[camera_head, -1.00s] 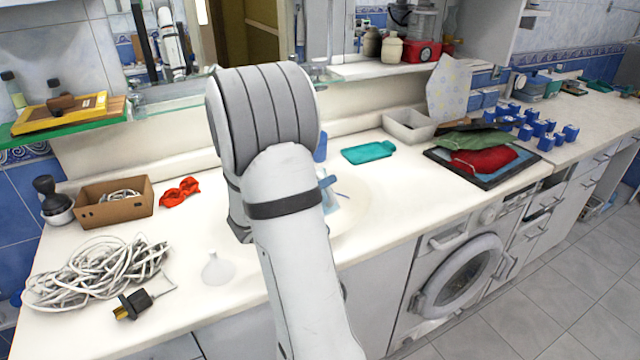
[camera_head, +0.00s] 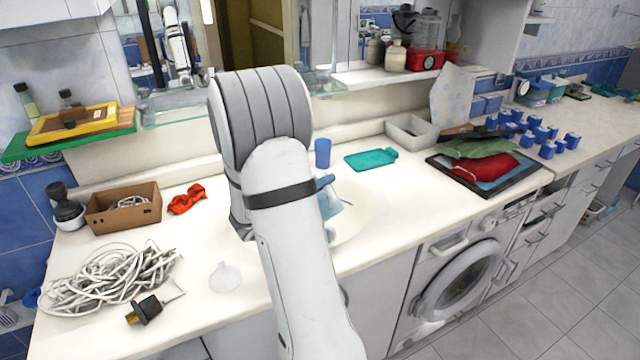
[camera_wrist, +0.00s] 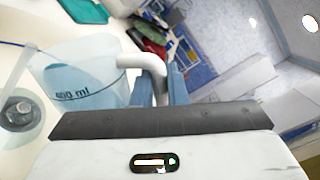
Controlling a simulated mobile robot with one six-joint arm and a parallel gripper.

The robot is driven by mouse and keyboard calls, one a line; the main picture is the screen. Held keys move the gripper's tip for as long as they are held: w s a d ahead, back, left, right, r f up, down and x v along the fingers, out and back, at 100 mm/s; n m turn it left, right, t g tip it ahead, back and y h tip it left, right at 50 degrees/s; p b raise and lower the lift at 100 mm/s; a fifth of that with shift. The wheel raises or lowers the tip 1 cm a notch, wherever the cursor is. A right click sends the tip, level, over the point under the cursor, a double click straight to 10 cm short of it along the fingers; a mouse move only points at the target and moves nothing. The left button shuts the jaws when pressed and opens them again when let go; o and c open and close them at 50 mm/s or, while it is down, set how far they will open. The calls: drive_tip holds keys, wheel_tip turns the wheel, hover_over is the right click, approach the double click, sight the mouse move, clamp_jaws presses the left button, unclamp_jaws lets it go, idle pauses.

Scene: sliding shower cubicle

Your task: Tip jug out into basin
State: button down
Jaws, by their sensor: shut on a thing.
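The jug (camera_wrist: 85,75) is translucent pale blue with a "400 ml" mark, and blue shows in its lower part. Its pale handle (camera_wrist: 150,63) is between the blue fingers of my gripper (camera_wrist: 160,88), which is shut on it. In the head view the jug (camera_head: 331,203) shows partly beside my arm, over the white basin (camera_head: 352,222). The basin's drain (camera_wrist: 18,112) shows at the left of the wrist view, beside the jug. I cannot tell how far the jug is tilted.
A funnel (camera_head: 225,277), a cable heap (camera_head: 110,280) and a cardboard box (camera_head: 123,208) are left of my arm. A dark tray (camera_head: 520,185) is at right.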

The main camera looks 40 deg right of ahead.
drive_tip(key=shift+w+r+n+p, duration=1.1)
drive_tip(key=shift+r+n+p, duration=0.1)
drive_tip(key=shift+p, duration=0.75)
drive_tip(key=shift+w+r+p, duration=0.1)
drive_tip(key=shift+w+p, duration=0.05)
drive_tip(key=shift+p, duration=0.2)
drive_tip(key=shift+w+r+n+p, duration=0.35)
drive_tip(key=shift+w+n+p, duration=0.35)
drive_tip(key=shift+p, duration=0.85)
drive_tip(key=shift+w+r+n+p, duration=0.35)
drive_tip(key=shift+w+n+p, duration=0.3)
drive_tip(key=shift+p, duration=0.85)
drive_tip(key=shift+w+r+n+p, duration=0.1)
drive_tip(key=shift+n+p, duration=0.15)
drive_tip(key=shift+p, duration=0.1)
drive_tip(key=shift+w+a+r+n+p, duration=0.1)
drive_tip(key=shift+w+r+n+p, duration=0.1)
drive_tip(key=shift+w+n+p, duration=0.9)
drive_tip(key=shift+w+r+n+p, duration=0.15)
drive_tip(key=shift+w+n+p, duration=0.35)
drive_tip(key=shift+w+n, duration=1.05)
drive_tip(key=shift+w+m, duration=0.25)
